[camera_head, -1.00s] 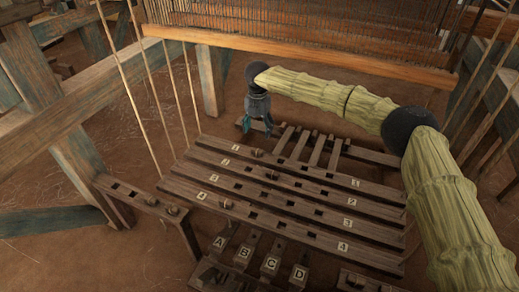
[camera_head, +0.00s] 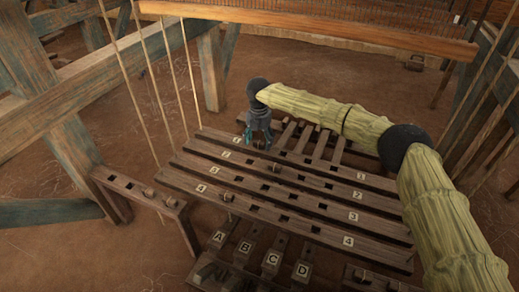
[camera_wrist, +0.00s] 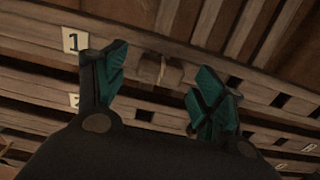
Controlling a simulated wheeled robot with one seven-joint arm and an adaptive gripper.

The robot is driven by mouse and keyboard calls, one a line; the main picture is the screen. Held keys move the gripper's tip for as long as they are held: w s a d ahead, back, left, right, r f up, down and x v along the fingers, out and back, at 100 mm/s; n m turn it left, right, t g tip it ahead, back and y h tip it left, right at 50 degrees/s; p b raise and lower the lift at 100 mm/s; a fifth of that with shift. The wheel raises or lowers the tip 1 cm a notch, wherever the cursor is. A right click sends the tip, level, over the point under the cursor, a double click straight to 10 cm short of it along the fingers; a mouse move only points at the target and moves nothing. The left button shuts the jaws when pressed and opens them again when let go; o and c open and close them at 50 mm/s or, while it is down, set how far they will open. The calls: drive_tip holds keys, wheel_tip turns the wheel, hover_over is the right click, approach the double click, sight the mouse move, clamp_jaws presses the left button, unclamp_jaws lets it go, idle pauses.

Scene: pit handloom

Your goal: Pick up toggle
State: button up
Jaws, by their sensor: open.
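A small wooden toggle (camera_head: 262,145) sits on the slat labelled 1, the rearmost of the numbered slats. In the wrist view the toggle (camera_wrist: 160,69) is a short, rounded brown piece, seen between and beyond my fingertips. My gripper (camera_head: 257,138) is open and empty, with teal pads, pointing down close to this toggle. In the wrist view the fingers (camera_wrist: 160,66) stand apart on either side of it. I cannot tell whether they touch it. Similar toggles sit on slat 2 (camera_head: 276,169) and slat 4 (camera_head: 228,197).
A side bench (camera_head: 130,186) at left carries two more toggles. Lettered pedals A to D (camera_head: 272,262) lie in front of the slats. Cords (camera_head: 150,80) hang at left. A wooden beam (camera_head: 300,26) crosses behind. Bare floor lies at left.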

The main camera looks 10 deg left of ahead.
drive_tip(key=c, duration=1)
drive_tip(key=shift+r, duration=0.1)
